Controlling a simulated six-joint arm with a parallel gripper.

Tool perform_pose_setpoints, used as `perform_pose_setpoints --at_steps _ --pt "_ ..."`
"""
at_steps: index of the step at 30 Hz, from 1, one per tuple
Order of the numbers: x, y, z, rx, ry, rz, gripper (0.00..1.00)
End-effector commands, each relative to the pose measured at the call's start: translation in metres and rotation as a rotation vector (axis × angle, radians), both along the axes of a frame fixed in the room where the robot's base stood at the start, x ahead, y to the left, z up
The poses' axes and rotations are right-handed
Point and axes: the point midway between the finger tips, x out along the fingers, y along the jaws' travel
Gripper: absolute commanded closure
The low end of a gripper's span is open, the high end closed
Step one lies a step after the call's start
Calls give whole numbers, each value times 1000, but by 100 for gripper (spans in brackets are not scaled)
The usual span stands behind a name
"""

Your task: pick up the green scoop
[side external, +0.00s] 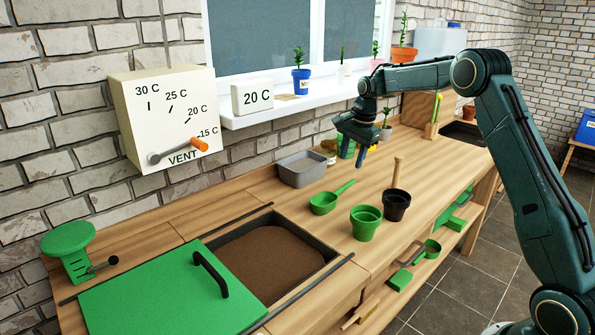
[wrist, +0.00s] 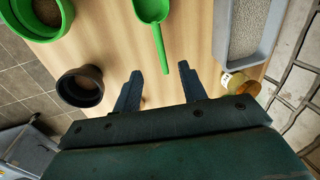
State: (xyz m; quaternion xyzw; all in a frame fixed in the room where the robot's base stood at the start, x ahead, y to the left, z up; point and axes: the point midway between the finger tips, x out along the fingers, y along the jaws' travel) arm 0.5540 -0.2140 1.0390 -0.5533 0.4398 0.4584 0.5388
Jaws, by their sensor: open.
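The green scoop (side external: 325,202) lies on the wooden counter, its bowl toward the left and its handle pointing up and right. In the wrist view the scoop (wrist: 154,14) is at the top, with its handle reaching down toward the space between my fingers. My gripper (side external: 361,160) is open and empty, above the counter to the right of the scoop. In the wrist view the two fingers of my gripper (wrist: 160,76) are spread, with bare wood between them.
A small jar (wrist: 240,84) is right of my fingers. A soil bin (side external: 268,265) is at left.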

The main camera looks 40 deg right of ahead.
Motion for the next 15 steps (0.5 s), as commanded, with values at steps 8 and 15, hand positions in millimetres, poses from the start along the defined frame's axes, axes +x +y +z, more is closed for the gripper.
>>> perform_pose_setpoints --at_steps 8,15 --pt "8 1 -42 0 2 1 58" --pt "12 1 -59 0 0 2 58"
